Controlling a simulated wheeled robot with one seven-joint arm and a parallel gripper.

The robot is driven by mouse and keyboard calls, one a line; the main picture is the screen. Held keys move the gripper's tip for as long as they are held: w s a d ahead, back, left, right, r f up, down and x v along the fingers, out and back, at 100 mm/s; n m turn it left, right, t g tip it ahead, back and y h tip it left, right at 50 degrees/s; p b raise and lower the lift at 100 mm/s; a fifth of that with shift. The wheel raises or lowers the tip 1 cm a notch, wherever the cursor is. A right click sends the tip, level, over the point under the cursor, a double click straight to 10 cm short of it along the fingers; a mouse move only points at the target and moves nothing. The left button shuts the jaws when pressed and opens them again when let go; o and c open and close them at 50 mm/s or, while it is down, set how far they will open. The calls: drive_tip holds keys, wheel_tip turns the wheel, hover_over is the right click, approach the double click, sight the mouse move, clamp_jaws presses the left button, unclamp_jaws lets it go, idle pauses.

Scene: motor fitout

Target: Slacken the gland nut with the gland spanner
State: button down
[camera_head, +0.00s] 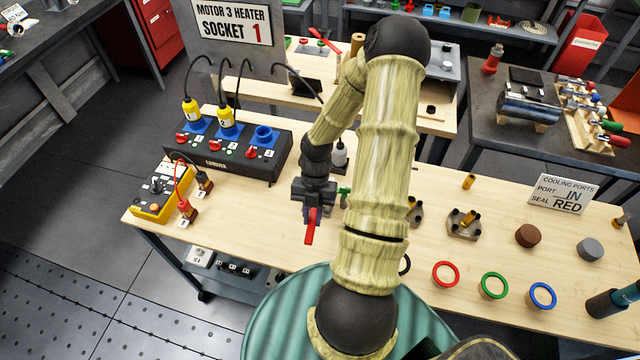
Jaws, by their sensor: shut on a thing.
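My gripper (314,206) is over the front part of the wooden bench, left of my arm's large links. It is shut on a red tool (310,230) that points down from the jaws. The tool may be the gland spanner, but its working end is too small to make out. I cannot pick out the gland nut in this view; my arm covers the middle of the bench. A small green item (345,196) shows just right of the gripper, partly hidden.
A black socket box (225,160) with yellow plugs and cables stands left, beside a yellow tester (160,196). Red (446,285), green (481,286) and blue (530,294) rings lie to the right. A sign (563,194) stands behind them. Bare bench lies left of the gripper.

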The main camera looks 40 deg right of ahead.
drive_tip(key=shift+r+p, duration=2.7)
drive_tip(key=shift+r, duration=0.15)
drive_tip(key=shift+w+a+m, duration=0.2)
drive_tip(key=shift+w+m, duration=0.2)
drive_tip(key=shift+w, duration=0.05)
drive_tip(key=w+a+m+t, duration=0.2)
drive_tip(key=w+m+t, duration=0.2)
drive_tip(key=w+m, duration=0.8)
drive_tip(key=shift+w+a+t+y, duration=0.3)
drive_tip(key=shift+w+a+y, duration=0.05)
drive_tip(key=shift+y, duration=0.05)
drive_tip(key=shift+f, duration=0.1)
